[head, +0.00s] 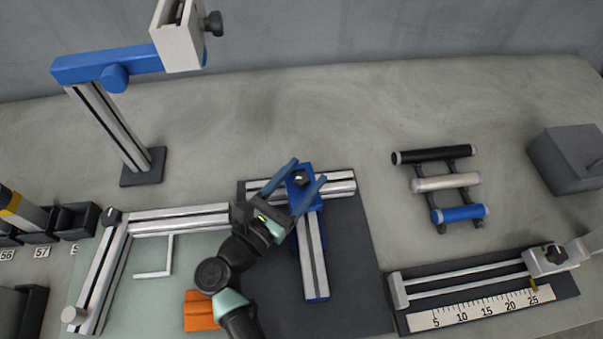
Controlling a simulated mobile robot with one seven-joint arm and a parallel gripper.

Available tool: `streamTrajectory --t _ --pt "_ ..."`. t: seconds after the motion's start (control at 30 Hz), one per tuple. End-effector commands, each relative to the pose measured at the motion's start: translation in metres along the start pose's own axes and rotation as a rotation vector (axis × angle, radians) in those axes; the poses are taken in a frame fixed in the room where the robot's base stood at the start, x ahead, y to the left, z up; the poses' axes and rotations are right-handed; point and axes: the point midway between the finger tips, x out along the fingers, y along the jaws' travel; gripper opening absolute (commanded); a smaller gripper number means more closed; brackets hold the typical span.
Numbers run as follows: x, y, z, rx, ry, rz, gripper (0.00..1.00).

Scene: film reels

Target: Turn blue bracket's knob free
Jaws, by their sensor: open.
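A blue bracket (303,170) sits where two silver rails meet on the dark mat (355,290). A small dark and light part, perhaps its knob (299,178), shows on its top. My gripper (310,169) is open, with its two blue fingers spread over the bracket, one on either side of that small part. I cannot tell whether the fingers touch anything. The fingers and gripper body hide part of the bracket and the crossing rail. One rail (313,260) runs from the bracket toward the front.
A stand with a blue arm (80,68) and round blue knob (115,78) rises at back left. A silver-railed frame (180,220) and orange block (199,310) lie left. Rollers (447,182), a ruler slide (480,309) and a grey box (568,158) are right.

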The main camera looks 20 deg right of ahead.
Motion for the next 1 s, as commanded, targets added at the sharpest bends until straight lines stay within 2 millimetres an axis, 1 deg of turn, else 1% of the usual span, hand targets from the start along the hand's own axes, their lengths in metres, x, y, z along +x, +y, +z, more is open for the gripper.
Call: streamTrajectory --t 0.23,0.27,0.3,0.47,0.6,0.63,1.0 --pt "0.0008 0.0 -0.0002 0.0 0.0 0.0 0.67" --pt "0.0008 0.0001 -0.0002 0.0 0.0 0.0 0.63" --pt "0.0007 0.0001 -0.0001 0.0 0.0 0.0 0.56" --pt "0.0006 0.0001 0.0 0.0 0.0 0.0 0.27" --pt "0.0005 0.0001 0.0 0.0 0.0 0.0 0.02" --pt "0.0005 0.0001 0.0 0.0 0.0 0.0 0.0" --pt "-0.0001 -0.0007 -0.0006 -0.001 0.001 0.032 0.0"
